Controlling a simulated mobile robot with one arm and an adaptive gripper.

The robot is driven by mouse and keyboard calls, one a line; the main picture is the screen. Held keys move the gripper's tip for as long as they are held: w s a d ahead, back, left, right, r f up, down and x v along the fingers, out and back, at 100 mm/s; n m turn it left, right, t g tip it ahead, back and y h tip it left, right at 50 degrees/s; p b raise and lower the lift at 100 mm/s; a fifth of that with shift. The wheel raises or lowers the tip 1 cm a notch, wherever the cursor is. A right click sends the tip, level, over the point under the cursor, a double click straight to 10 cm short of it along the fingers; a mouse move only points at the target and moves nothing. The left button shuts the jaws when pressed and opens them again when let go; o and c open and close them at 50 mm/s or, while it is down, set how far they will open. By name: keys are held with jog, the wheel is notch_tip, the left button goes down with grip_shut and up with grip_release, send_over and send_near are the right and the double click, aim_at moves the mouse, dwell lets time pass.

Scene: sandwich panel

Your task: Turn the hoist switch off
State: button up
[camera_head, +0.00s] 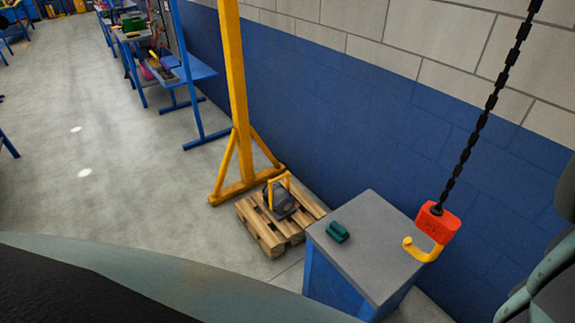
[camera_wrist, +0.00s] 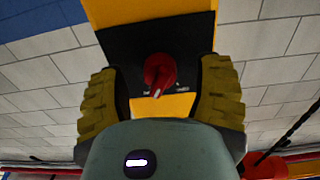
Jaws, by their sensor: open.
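The hoist switch (camera_wrist: 160,70) is a red rotary knob on a black plate (camera_wrist: 120,50) fixed to a yellow box (camera_wrist: 150,12) in the wrist view. A pale pointer mark on the knob faces the lower part of the picture, slightly left. Small markings beside the knob are too small to read. My gripper (camera_wrist: 158,82) is open, with one yellow-brown ridged finger on each side of the knob. I see no clear contact between the fingers and the knob. The switch and my gripper fingers do not show in the head view.
In the head view, a red hook block (camera_head: 437,222) with a yellow hook hangs on a black chain (camera_head: 480,125) beside a grey-topped blue cabinet (camera_head: 372,228). A green object (camera_head: 337,232) lies on it. A wooden pallet (camera_head: 258,228) stands by a yellow post (camera_head: 236,80).

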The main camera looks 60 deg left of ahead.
jog(key=shift+w, duration=0.45)
grip_shut()
dwell(0.5)
